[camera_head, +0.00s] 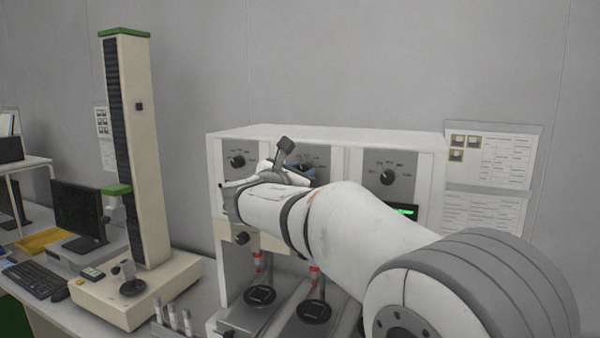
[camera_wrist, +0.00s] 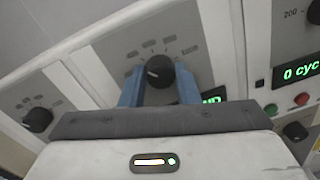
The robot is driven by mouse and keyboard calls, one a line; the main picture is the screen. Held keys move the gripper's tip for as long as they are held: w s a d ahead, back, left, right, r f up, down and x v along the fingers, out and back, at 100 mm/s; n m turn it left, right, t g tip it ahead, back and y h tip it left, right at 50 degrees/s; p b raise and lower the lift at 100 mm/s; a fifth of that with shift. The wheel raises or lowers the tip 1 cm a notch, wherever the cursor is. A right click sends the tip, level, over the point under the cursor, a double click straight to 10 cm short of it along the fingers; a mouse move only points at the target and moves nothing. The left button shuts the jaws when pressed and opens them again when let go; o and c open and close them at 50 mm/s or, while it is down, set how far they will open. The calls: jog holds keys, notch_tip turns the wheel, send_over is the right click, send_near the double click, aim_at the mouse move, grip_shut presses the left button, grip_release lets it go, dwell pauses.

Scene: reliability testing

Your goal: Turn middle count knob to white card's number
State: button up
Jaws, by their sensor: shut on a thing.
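The middle count knob (camera_wrist: 160,70) is a round black knob on a grey dial panel, with printed marks fanned above it. A white pointer mark shows on its left side. My gripper (camera_wrist: 160,88) has one blue finger on each side of the knob and is shut on it. I cannot pick out a white card with a readable number.
Similar knobs sit to the left (camera_head: 237,161) and right (camera_head: 387,177) on the white machine (camera_head: 340,134). A green display (camera_wrist: 301,72) reads "0 cyc", with red and green buttons below. Another display (camera_wrist: 212,97) is partly covered by my finger. Sheets (camera_head: 492,160) hang on the wall.

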jog(key=shift+m+b, duration=0.3)
jog(key=shift+b, duration=0.1)
jog(key=m+b, duration=0.9)
jog(key=m, duration=0.2)
jog(key=m+y+b, duration=0.1)
jog(key=m+b, duration=0.9)
jog(key=m, duration=0.1)
jog(key=shift+d+r+y, duration=0.1)
jog(key=shift+y, duration=0.2)
jog(key=o, duration=1)
jog(key=shift+c, duration=0.2)
